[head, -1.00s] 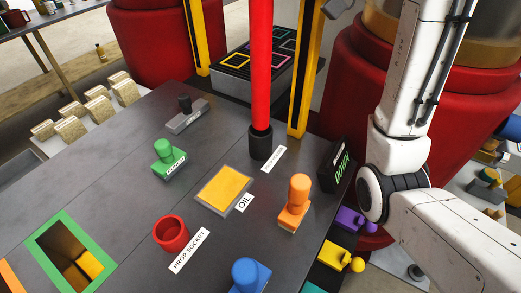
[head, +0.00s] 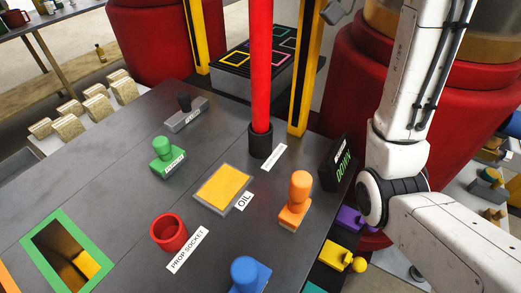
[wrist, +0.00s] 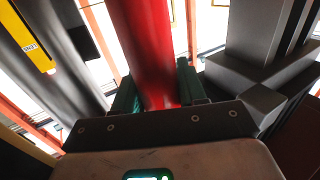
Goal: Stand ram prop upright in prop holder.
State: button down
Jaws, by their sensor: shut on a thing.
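The ram prop (head: 261,70) is a long red pole. It stands about upright with its lower end at the black cup-shaped prop holder (head: 260,143) on the grey bench; the end looks to be inside the rim, but its depth is hidden. In the wrist view, my gripper (wrist: 157,90) has its dark green fingers on both sides of the red prop (wrist: 143,45), shut on it. My gripper is out of the head view, above its top edge.
A red prop socket (head: 168,233) stands at the front left of the bench. An orange knob (head: 296,200), a blue knob (head: 246,275), a green knob (head: 167,157) and a yellow oil pad (head: 222,187) surround the holder. Yellow-black posts (head: 305,70) rise close behind the prop.

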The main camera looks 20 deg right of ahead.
notch_tip(320, 180, down, 6)
jog(key=b, duration=0.4)
dwell(1.2)
jog(key=shift+r, duration=0.1)
grip_release()
dwell(0.9)
jog(key=shift+d, duration=0.15)
